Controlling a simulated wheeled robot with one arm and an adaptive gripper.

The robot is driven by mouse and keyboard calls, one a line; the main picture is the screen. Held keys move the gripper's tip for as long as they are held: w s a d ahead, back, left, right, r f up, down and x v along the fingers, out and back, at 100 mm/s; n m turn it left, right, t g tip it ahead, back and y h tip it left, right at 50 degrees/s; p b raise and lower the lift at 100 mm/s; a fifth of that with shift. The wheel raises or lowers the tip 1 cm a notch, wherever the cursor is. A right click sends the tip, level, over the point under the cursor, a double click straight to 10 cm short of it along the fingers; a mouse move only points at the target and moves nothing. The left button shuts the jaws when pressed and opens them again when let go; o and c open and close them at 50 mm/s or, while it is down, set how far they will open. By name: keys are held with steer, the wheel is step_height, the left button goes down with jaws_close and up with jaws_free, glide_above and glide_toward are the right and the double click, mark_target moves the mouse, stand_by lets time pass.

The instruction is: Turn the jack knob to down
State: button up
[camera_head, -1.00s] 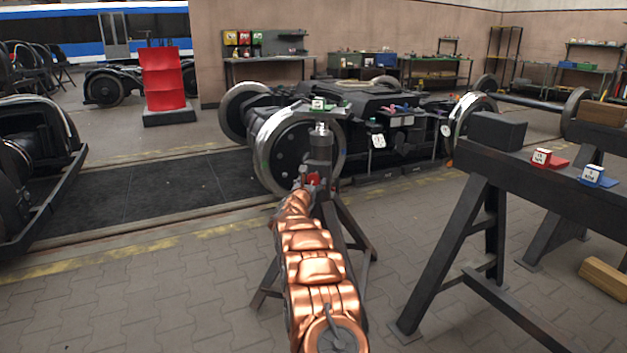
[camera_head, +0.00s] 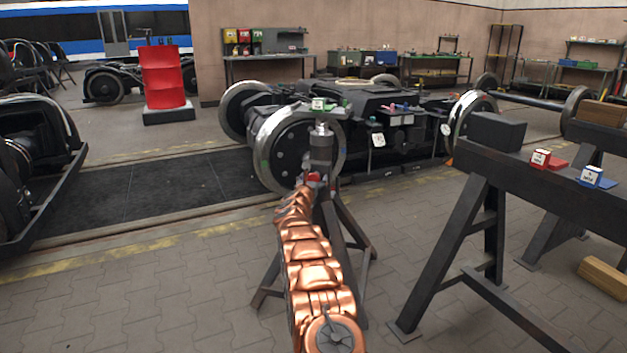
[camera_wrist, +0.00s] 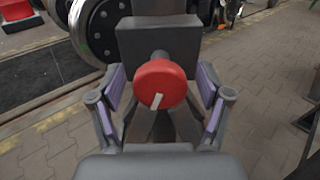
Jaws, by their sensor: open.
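The red round jack knob (camera_wrist: 160,84) faces the camera in the wrist view, with a pale pointer mark toward its lower edge, slightly left. It sits on a short dark shaft from the dark jack body (camera_wrist: 158,45). My gripper (camera_wrist: 162,88) is open, with one purple-padded finger on each side of the knob and a gap on both sides. In the head view the jack (camera_head: 321,150) stands on splayed dark legs in front of a wheel. Only a little of the red knob (camera_head: 313,177) shows there, behind my copper-coloured arm.
A bogie with large wheels (camera_head: 283,150) stands right behind the jack. A dark trestle (camera_head: 470,220) with small red and blue blocks is at right. Paved floor (camera_head: 150,290) at front left is clear.

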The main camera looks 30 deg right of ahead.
steer(key=c, duration=1.1)
steer(key=shift+c, duration=0.2)
steer(key=shift+n, duration=0.3)
